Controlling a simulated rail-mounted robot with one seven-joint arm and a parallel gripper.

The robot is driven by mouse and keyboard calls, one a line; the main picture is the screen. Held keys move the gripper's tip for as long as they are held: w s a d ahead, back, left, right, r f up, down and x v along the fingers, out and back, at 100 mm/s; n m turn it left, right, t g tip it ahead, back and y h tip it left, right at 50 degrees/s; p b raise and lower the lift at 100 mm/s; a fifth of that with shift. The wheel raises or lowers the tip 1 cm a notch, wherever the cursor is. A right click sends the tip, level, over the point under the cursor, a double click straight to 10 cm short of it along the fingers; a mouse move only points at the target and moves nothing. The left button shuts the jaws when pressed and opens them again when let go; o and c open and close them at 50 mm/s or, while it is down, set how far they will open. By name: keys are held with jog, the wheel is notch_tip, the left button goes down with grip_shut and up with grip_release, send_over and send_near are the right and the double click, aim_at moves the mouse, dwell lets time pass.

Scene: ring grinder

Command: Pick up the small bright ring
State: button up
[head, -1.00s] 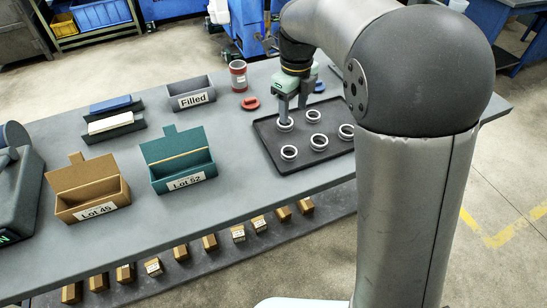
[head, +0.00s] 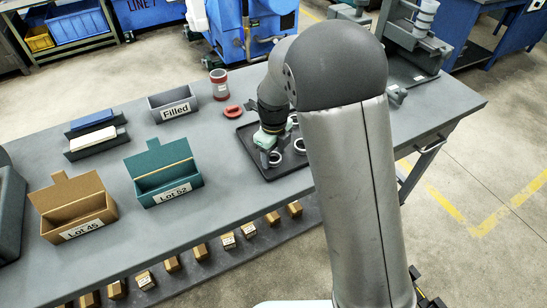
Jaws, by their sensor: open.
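Pale metal rings lie on a dark tray (head: 248,150) at the right part of the table. One ring (head: 275,158) is at the tray's front left, and another ring (head: 299,146) shows to its right. They look alike at this size, so I cannot tell which is the small bright one. My gripper (head: 269,155) points down over the tray's left part, its fingers at or just above the front-left ring. It is open. I cannot tell whether the fingers touch the ring. My arm hides the tray's right part and any rings there.
A grey "Filled" bin (head: 174,104), a teal "Lot 52" box (head: 164,175) and a brown "Lot 45" box (head: 75,210) stand left of the tray. A red-banded cup (head: 219,86) and red oval piece (head: 233,111) are behind it. Bare table lies in front of the bins.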

jog(key=shift+f, duration=0.2)
jog(key=c, duration=0.8)
jog(key=shift+o, duration=0.2)
jog(key=shift+r, duration=0.15)
